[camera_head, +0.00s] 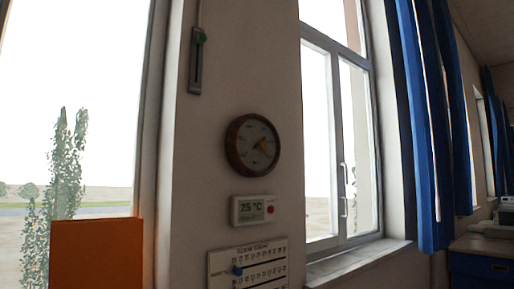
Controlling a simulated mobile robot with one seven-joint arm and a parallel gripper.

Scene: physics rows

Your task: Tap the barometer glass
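The barometer (252,145) is a round wall instrument with a dark brown rim and a pale dial behind its glass. It hangs on the wall between two windows, near the middle of the head view. A yellowish hand or mark shows on its dial. My gripper does not show in this view, so its place relative to the barometer cannot be seen.
Below the barometer are a white thermostat (253,209) reading about 25 °C and a calendar board (248,265). A slider (197,62) with a green knob is above left. An orange panel (96,254) stands lower left. Blue curtains (423,120) hang right, near a desk (484,247).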

